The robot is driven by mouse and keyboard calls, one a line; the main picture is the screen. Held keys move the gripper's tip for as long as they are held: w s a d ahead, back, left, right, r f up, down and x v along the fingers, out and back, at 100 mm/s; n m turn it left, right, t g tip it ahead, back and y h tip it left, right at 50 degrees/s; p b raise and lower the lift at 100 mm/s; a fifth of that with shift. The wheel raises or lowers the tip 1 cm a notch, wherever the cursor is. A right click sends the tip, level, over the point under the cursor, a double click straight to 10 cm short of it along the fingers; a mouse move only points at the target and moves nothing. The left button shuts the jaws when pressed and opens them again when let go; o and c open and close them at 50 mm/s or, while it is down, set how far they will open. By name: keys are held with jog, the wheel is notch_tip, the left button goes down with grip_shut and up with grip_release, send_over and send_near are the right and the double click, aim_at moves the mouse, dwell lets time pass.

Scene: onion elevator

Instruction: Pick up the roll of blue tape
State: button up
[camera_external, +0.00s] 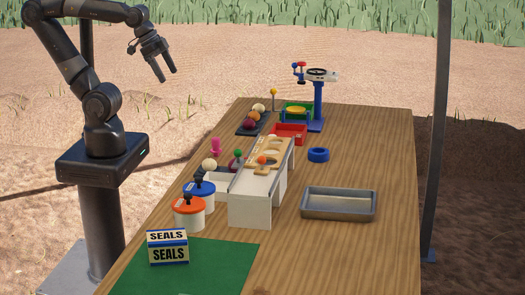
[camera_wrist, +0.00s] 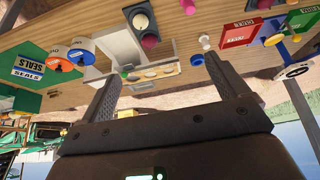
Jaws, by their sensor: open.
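The roll of blue tape (camera_external: 318,155) lies flat on the wooden table, right of the white ramp box and behind the metal tray. In the wrist view a small blue shape that looks like the tape (camera_wrist: 197,60) shows just left of the right finger, partly hidden. My gripper (camera_external: 168,76) is raised high in the air beyond the table's left side, far from the tape. Its two fingers stand apart and empty in the wrist view (camera_wrist: 162,85).
A white ramp box (camera_external: 250,208) stands mid-table, with a metal tray (camera_external: 338,205) to its right. Lidded tubs, a SEALS box (camera_external: 168,247) and a green mat (camera_external: 215,270) are at the front. A red bin (camera_external: 289,134) and a blue-post scale (camera_external: 318,100) stand behind the tape.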

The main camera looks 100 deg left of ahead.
jog(key=shift+c, duration=0.2)
jog(key=n+g+y, duration=0.2)
jog(key=n, duration=0.4)
send_over(318, 151)
jog(key=s, duration=0.2)
jog(key=f, duration=2.3)
jog(key=shift+w+d+f, duration=0.1)
jog(key=shift+d+f, duration=0.05)
jog(key=shift+d, duration=0.15)
jog(key=shift+x, duration=2.6)
jog(key=shift+d, duration=0.15)
jog(key=shift+c, duration=0.5)
